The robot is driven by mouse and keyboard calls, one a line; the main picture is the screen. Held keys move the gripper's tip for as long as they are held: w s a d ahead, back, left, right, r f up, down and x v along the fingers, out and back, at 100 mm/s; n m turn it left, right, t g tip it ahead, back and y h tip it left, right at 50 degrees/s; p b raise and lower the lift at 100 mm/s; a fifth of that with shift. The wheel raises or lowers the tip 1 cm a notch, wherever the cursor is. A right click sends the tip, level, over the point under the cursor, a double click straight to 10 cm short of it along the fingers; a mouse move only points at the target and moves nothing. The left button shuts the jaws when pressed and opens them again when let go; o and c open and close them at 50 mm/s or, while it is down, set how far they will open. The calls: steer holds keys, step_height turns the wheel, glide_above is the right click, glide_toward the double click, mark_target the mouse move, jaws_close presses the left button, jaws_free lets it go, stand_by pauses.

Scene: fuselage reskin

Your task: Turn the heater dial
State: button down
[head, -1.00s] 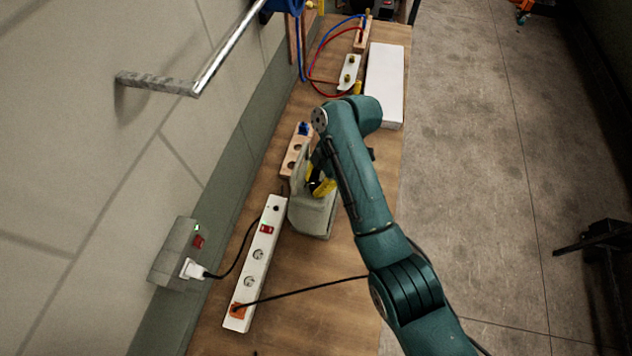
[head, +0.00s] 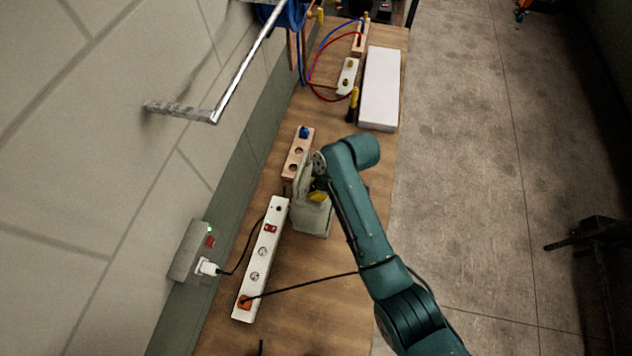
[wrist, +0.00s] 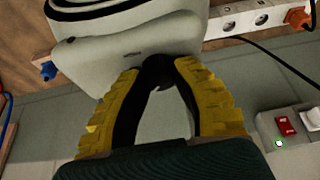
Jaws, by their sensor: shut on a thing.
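The heater (head: 312,221) is a pale grey-green box standing on the wooden bench, partly hidden by my arm in the head view. Its pale body (wrist: 190,30) fills the upper middle of the wrist view. The dial (wrist: 158,66) is a dark round knob on the heater's face. My gripper (wrist: 160,78) has yellow ridged fingers with dark inner pads. Its tips are shut on the dial from both sides, and the dial's marking cannot be read. In the head view only a little yellow of my gripper (head: 318,197) shows at the heater.
A white power strip (head: 262,258) lies left of the heater, with a black cord crossing the bench. A wooden block with a blue knob (head: 304,132) is behind it. A white box (head: 380,90) stands farther back. A wall switch box (head: 190,252) and a metal rail (head: 240,70) are at left.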

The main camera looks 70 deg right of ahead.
steer(key=m+h+p, duration=0.1)
steer(key=m+p, duration=0.1)
steer(key=m, duration=0.1)
steer(key=shift+a+m+p, duration=0.1)
steer(key=shift+m+p, duration=0.2)
steer(key=shift+p, duration=0.1)
steer(key=m+h+p, duration=0.1)
steer(key=m+p, duration=0.1)
steer(key=m, duration=0.1)
steer(key=shift+m+g+h, duration=0.3)
steer(key=shift+g+h, duration=0.1)
steer(key=m+g, duration=0.1)
steer(key=m, duration=0.2)
steer(key=m+h+p, duration=0.1)
steer(key=m, duration=0.2)
steer(key=shift+f+g, duration=0.2)
steer(key=shift+g, duration=0.2)
steer(key=shift+s+h, duration=0.1)
steer(key=shift+h, duration=0.2)
steer(key=c, duration=0.8)
jaws_free()
steer(key=shift+r, duration=0.1)
